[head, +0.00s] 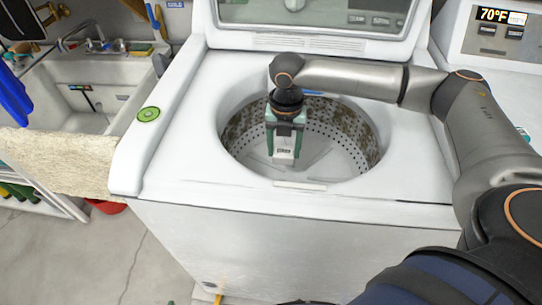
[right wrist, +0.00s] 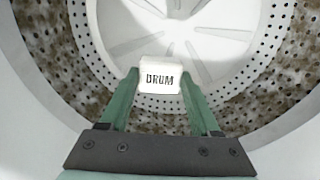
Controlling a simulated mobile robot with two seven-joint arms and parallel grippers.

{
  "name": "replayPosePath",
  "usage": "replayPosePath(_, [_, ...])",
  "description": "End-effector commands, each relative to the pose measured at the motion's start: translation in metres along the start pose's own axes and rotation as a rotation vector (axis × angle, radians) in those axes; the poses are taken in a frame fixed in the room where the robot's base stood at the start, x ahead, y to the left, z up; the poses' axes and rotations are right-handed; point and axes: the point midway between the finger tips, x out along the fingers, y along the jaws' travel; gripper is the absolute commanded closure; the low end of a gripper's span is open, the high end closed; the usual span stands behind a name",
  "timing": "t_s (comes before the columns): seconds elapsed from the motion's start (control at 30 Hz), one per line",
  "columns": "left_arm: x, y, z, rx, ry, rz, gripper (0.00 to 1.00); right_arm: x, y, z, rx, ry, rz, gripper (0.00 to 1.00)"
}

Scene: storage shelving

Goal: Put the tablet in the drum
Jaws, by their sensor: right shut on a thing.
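The tablet (right wrist: 160,77) is a small white block with the word DRUM printed on it. My right gripper (right wrist: 160,82) is shut on it, with a green finger on each side. In the head view the right gripper (head: 284,150) points down into the mouth of the drum, and the tablet (head: 284,156) shows at its fingertips. The drum (head: 345,135) is a white, perforated tub with brown grime on its upper wall. In the right wrist view the drum floor (right wrist: 145,25) lies beyond the tablet, apparently below it. My left gripper is not in view.
The white washer top (head: 180,150) surrounds the round opening, and its raised lid (head: 315,15) stands behind. A sink (head: 85,90) is at the left, and another white machine (head: 490,60) is at the right.

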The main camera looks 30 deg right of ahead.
Motion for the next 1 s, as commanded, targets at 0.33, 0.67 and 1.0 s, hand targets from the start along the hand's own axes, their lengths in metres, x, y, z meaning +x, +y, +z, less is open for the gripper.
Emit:
replayPosePath(0.33, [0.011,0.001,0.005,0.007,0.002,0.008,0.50,0.051,0.034,0.035,0.001,0.000,0.000,0.89])
replayPosePath(0.67, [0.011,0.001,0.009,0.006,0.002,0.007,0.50,0.069,0.043,0.045,0.000,-0.001,-0.001,0.89])
replayPosePath(1.0, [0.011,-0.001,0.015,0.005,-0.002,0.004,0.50,0.095,0.043,0.044,0.001,0.000,0.001,0.89])
